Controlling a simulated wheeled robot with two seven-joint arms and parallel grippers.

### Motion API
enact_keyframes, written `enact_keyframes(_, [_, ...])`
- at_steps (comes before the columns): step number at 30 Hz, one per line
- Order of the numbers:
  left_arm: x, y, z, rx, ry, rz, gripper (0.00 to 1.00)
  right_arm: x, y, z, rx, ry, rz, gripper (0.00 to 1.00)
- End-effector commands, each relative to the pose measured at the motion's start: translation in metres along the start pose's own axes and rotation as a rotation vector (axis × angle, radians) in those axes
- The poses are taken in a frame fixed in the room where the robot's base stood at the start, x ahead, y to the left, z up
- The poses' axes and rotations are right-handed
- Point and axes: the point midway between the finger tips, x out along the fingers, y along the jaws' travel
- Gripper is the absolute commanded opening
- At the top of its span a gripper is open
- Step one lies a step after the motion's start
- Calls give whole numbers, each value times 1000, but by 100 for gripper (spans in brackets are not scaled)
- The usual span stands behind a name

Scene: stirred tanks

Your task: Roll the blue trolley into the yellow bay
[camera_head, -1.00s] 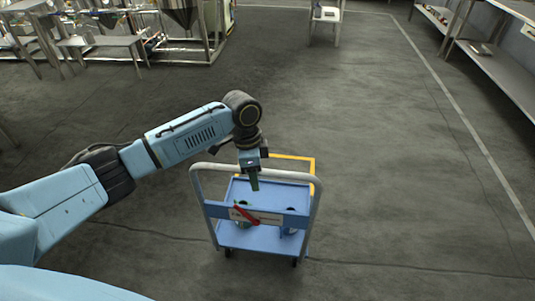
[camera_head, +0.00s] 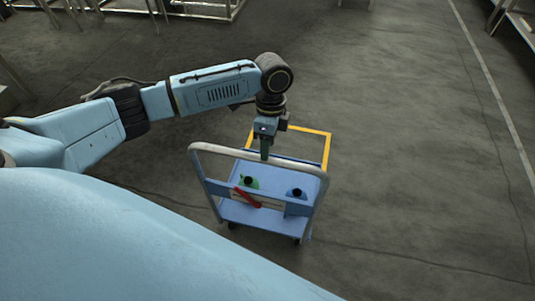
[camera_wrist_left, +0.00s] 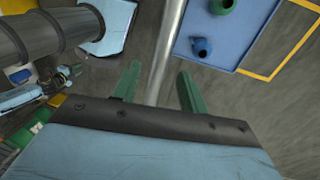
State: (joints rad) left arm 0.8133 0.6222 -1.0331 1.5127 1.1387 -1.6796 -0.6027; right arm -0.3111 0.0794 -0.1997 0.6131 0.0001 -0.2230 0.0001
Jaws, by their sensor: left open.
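The blue trolley (camera_head: 240,213) stands upright on the floor, with a grey tube handle (camera_head: 215,149) at its near end. The yellow bay (camera_head: 328,150) is a painted outline showing beyond and to the right of the trolley; its near part is hidden, so I cannot tell how much of the trolley is inside. My left gripper (camera_head: 265,155) points down by the handle's top bar. In the left wrist view, its green fingers (camera_wrist_left: 159,78) are open, with the bar (camera_wrist_left: 166,45) running between them, not clamped.
Metal racks stand at the far left and a shelf (camera_head: 520,25) at the far right. Floor right of the trolley is clear.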

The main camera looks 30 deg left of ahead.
Motion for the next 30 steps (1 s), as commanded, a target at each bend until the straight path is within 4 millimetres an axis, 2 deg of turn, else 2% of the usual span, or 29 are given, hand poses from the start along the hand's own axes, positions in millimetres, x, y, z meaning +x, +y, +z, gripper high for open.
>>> enact_keyframes(3, [20,0,0,0,0,1,43,4,4,-15,-1,25,5,32])
enact_keyframes(7, [32,0,0,-1,0,1,43,5,5,-21,-1,35,6,32])
enact_keyframes(18, [37,0,0,0,0,-1,43,6,4,-12,-1,22,5,32])
enact_keyframes(28, [37,0,0,0,0,-1,1,6,3,-10,-1,17,4,32])
enact_keyframes(30, [37,0,0,0,0,-1,0,6,3,-10,-1,17,4,32])
